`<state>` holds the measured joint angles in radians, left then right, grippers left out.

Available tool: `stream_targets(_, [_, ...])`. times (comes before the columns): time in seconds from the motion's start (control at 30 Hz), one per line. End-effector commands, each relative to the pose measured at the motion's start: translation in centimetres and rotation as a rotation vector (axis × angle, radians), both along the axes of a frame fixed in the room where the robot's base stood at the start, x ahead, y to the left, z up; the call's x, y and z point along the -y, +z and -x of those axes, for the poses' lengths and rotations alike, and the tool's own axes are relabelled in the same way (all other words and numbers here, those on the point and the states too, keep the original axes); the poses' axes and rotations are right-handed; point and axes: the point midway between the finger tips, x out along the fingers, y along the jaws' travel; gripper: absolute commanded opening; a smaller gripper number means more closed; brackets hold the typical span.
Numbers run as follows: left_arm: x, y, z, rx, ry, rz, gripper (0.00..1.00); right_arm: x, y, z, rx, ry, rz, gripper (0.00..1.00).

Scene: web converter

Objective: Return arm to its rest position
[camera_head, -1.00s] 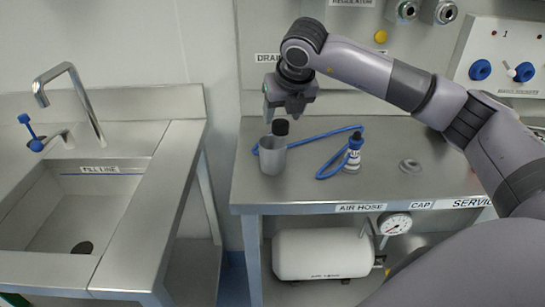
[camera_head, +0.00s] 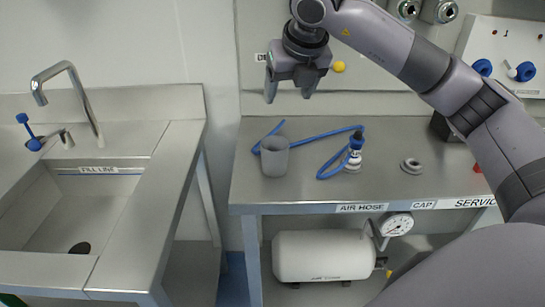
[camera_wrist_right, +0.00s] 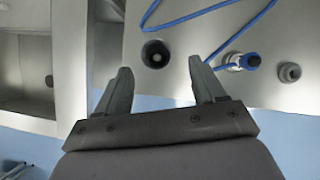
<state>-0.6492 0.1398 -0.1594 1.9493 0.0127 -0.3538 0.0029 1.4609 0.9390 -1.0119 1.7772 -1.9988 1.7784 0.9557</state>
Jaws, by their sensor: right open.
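My right gripper (camera_head: 290,97) hangs open and empty above the steel bench, higher than the grey cup and apart from it. Its two spread fingers also show in the right wrist view (camera_wrist_right: 160,72). The grey cup (camera_head: 274,160) stands upright on the bench. In the wrist view a dark round thing with a pale centre shows inside the cup (camera_wrist_right: 155,54). My right arm reaches in from the right side of the head view. My left gripper is not in view.
A grey ring-shaped part (camera_head: 411,166) lies further right. A sink (camera_head: 75,205) with a tap (camera_head: 75,90) is at left. A tank (camera_head: 323,255) sits below the bench.

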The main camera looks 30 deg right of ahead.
Motion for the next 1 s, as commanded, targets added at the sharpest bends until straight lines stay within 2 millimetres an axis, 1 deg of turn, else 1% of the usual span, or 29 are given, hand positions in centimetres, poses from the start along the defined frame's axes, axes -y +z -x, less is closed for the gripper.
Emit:
stream_targets(0.33, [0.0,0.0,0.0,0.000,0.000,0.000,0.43,0.0,0.0,0.0,0.000,0.001,0.000,0.69])
stream_targets(0.4, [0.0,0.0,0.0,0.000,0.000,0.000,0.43,-0.5,-0.4,0.0,-0.007,0.016,-0.011,0.69])
stream_targets(0.47, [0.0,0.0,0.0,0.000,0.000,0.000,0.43,-1.5,-1.3,-0.1,-0.021,0.053,-0.037,0.69])
stream_targets(0.57, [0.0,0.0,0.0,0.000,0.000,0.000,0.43,-5.0,-3.9,0.1,-0.065,0.167,-0.132,0.69])
stream_targets(0.6, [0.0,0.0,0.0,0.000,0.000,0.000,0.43,-6.9,-5.2,0.4,-0.089,0.228,-0.190,0.69])
stream_targets(0.67, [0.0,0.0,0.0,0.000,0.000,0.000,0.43,-10.1,-7.1,1.1,-0.123,0.322,-0.296,0.69])
stream_targets(0.7, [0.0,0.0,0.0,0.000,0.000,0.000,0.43,-12.3,-8.2,1.8,-0.145,0.380,-0.376,0.69])
stream_targets(0.73, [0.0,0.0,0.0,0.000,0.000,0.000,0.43,-13.9,-9.0,2.3,-0.159,0.421,-0.437,0.69])
stream_targets(0.77, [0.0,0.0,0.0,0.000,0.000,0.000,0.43,-15.4,-9.5,2.9,-0.170,0.458,-0.500,0.69])
stream_targets(0.8, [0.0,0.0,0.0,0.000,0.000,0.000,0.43,-17.4,-10.2,3.7,-0.186,0.502,-0.589,0.69])
stream_targets(0.87, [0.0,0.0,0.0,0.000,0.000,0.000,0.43,-20.1,-10.8,5.0,-0.203,0.555,-0.722,0.69])
stream_targets(0.9, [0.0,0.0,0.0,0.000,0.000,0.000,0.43,-21.7,-11.1,5.8,-0.212,0.581,-0.816,0.69])
stream_targets(0.97, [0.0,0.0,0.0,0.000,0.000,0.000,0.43,-23.9,-11.1,6.9,-0.220,0.607,-0.957,0.69])
stream_targets(1.0, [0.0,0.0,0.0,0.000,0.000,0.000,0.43,-25.1,-11.1,7.6,-0.222,0.615,-1.054,0.69])
